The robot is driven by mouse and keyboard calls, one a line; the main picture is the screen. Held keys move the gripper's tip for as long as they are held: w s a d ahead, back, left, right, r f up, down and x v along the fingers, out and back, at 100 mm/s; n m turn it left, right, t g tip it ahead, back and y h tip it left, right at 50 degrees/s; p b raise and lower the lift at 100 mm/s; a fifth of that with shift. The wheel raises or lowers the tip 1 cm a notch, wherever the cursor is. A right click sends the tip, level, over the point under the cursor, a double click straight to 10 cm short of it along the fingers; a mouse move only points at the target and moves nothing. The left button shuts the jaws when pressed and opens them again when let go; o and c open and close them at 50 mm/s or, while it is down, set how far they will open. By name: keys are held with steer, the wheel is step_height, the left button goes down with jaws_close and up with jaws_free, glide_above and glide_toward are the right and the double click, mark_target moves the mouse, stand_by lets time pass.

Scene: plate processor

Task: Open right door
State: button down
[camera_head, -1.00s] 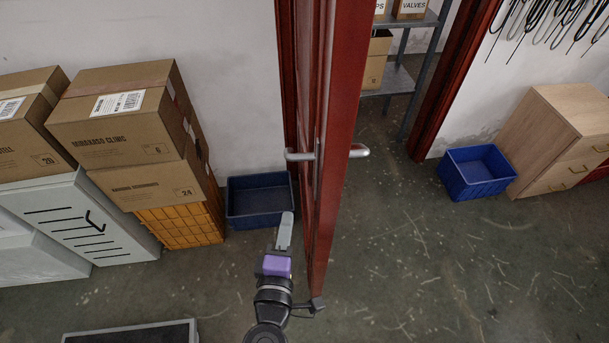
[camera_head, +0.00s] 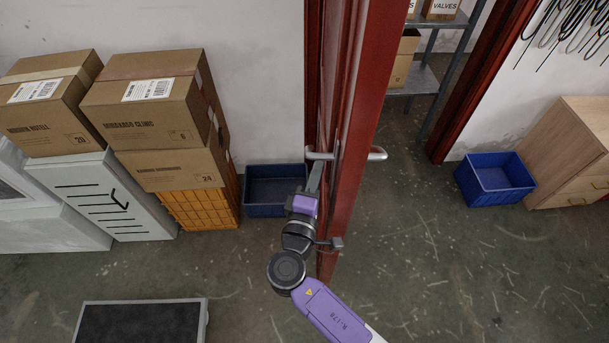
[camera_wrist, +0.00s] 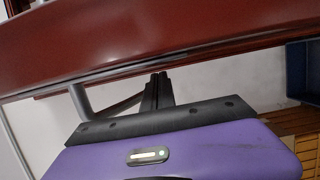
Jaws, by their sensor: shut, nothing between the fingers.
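The red door (camera_head: 358,120) stands swung open in the middle of the head view, seen nearly edge-on. It has a silver lever handle on each face. The right handle (camera_head: 377,154) sticks out to the right, and the left handle (camera_head: 317,156) sticks out on the left face. My gripper (camera_head: 316,172) is shut and empty on the left side of the door, with its tips close to the left handle. I cannot tell whether they touch. In the wrist view my shut fingers (camera_wrist: 157,92) point toward the red door (camera_wrist: 130,45), and a grey handle part (camera_wrist: 80,102) shows beside them.
Cardboard boxes (camera_head: 150,110) on an orange crate (camera_head: 200,205) and a blue bin (camera_head: 270,190) stand left of the door. The doorway on the right opens to clear floor. Another blue bin (camera_head: 495,180) and a wooden cabinet (camera_head: 565,150) stand there. A dark-topped platform (camera_head: 140,322) is at front left.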

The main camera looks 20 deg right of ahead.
steer(key=shift+s+d, duration=0.25)
steer(key=shift+d, duration=0.45)
